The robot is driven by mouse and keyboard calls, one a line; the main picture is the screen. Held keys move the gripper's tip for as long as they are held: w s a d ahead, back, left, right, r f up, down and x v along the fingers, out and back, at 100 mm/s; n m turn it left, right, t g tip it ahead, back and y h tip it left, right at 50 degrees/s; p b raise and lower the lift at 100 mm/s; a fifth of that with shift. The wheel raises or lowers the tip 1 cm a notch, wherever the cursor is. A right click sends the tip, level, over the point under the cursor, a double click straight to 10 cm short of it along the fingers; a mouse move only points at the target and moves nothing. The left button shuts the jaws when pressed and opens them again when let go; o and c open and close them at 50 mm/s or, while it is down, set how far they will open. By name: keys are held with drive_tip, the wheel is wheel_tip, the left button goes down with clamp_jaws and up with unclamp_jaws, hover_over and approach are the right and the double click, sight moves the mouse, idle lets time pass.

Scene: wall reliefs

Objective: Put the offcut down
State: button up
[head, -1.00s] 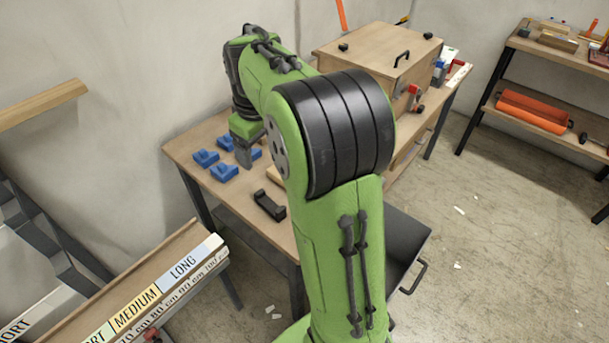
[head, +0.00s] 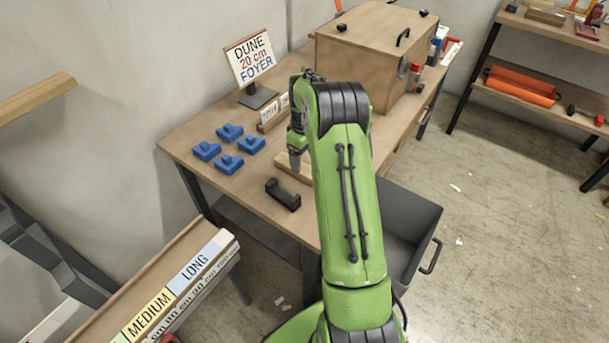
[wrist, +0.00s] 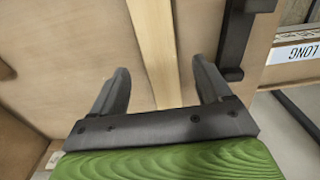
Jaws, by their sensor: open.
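My gripper (head: 294,161) is open, low over the workbench. In the wrist view its two fingers (wrist: 159,72) stand on either side of a pale wooden strip (wrist: 154,40), with a gap on both sides. The strip appears to lie along the bench top, its near part hidden by the gripper body; I cannot tell for certain that it is the offcut. In the head view pale wood (head: 290,170) shows just below the fingers, partly hidden by my arm.
A black bracket (head: 283,194) lies near the bench front. Several blue blocks (head: 229,132) sit to the left, with a DUNE sign (head: 251,58) behind. A wooden box (head: 365,50) stands at the back right. A grey open bin (head: 412,225) is below right.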

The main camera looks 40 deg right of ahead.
sight(304, 169)
wheel_tip(304, 169, down, 5)
drive_tip(key=shift+r+b, duration=0.1)
drive_tip(key=shift+b, duration=0.85)
drive_tip(key=shift+r, duration=0.1)
drive_tip(key=shift+c, duration=0.9)
drive_tip(key=shift+r, duration=0.1)
drive_tip(key=c, duration=1.1)
